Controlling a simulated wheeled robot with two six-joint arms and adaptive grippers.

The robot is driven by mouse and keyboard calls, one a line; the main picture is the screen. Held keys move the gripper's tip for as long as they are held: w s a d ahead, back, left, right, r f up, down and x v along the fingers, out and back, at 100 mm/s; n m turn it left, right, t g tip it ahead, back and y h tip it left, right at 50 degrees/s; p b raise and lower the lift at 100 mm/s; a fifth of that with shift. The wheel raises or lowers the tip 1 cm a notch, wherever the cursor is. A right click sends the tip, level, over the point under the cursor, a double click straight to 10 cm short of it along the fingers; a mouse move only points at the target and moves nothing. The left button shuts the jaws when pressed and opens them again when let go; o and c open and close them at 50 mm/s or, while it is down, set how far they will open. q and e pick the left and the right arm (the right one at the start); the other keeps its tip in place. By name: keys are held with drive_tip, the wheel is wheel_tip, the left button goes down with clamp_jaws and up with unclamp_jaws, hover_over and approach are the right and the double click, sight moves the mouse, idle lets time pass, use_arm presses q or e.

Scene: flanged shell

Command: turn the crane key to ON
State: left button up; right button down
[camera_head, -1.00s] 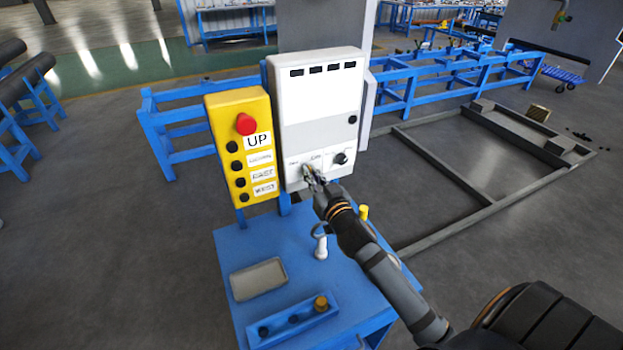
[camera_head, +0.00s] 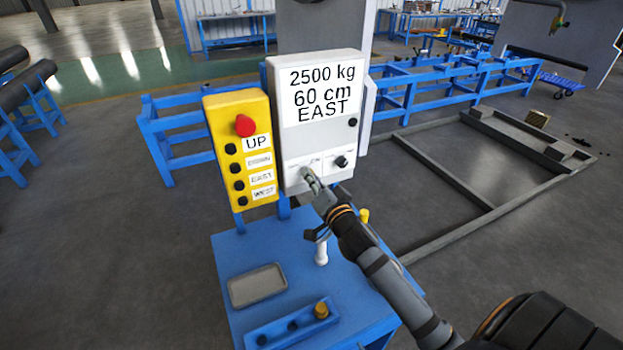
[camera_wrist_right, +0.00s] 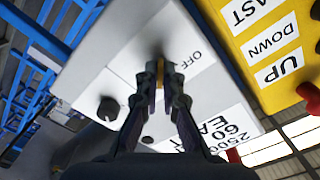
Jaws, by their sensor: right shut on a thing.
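The crane key sits at the lower part of the white control box (camera_head: 316,150), mostly hidden by my fingers. My right gripper (camera_head: 311,180) is at the key, with its fingers pointing into the panel. In the right wrist view the gripper (camera_wrist_right: 160,72) is shut on the key, and only a little of the key shows between the fingertips. An OFF label (camera_wrist_right: 195,59) is beside it. The box's display (camera_head: 320,92) is lit and reads 2500 kg, 60 cm, EAST. My left gripper is not in view.
A yellow button box (camera_head: 228,184) with a red knob (camera_head: 245,125) stands just left of the control box. A black knob (camera_head: 341,162) is right of the key. Below is a blue stand (camera_head: 240,248) with a grey tray (camera_head: 257,286).

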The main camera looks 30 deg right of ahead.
drive_tip(key=shift+f, duration=0.1)
idle(0.4)
drive_tip(key=c, duration=1.5)
unclamp_jaws()
drive_tip(key=shift+s+a, duration=0.2)
drive_tip(key=shift+s, duration=2.8)
drive_tip(key=shift+s+a, duration=0.15)
drive_tip(key=shift+s, duration=2.85)
